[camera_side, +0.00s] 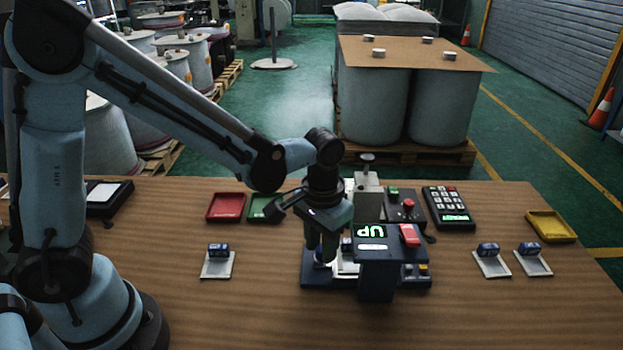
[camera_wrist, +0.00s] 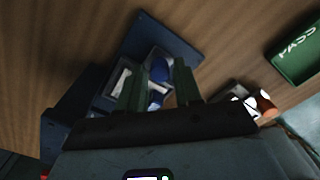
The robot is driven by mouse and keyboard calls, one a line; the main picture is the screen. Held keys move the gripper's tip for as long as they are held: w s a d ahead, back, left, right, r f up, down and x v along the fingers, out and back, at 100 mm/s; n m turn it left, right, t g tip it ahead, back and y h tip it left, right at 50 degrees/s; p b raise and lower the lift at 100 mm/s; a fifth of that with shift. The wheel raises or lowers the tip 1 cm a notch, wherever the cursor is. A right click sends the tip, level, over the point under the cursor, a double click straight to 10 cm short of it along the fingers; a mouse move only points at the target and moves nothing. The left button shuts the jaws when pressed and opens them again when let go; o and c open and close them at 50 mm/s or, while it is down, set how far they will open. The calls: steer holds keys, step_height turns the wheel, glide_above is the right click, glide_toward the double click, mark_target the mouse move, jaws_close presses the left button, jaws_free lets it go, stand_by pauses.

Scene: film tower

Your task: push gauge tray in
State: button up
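The gauge (camera_side: 376,262) is a dark station with a lit display reading "UP" and a red button on top. Its dark base plate also shows in the wrist view (camera_wrist: 160,35). A light metal tray (camera_wrist: 123,82) sits on that plate, with a blue part (camera_wrist: 158,72) at it. My gripper (camera_side: 322,252) points down over the left end of the gauge base. In the wrist view its two green fingers (camera_wrist: 157,88) stand apart, with the blue part showing between them and a gap beside it. Whether a finger touches the tray is hidden.
A blue part on a small light plate (camera_side: 217,269) stands left of the gauge, and two more (camera_side: 491,265) stand right. Red (camera_side: 225,207) and green (camera_side: 264,208) trays, a keypad (camera_side: 448,207) and a yellow tray (camera_side: 550,227) lie behind. The front table is clear.

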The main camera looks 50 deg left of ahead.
steer(key=shift+o, duration=0.9)
step_height(320, 180, up, 12)
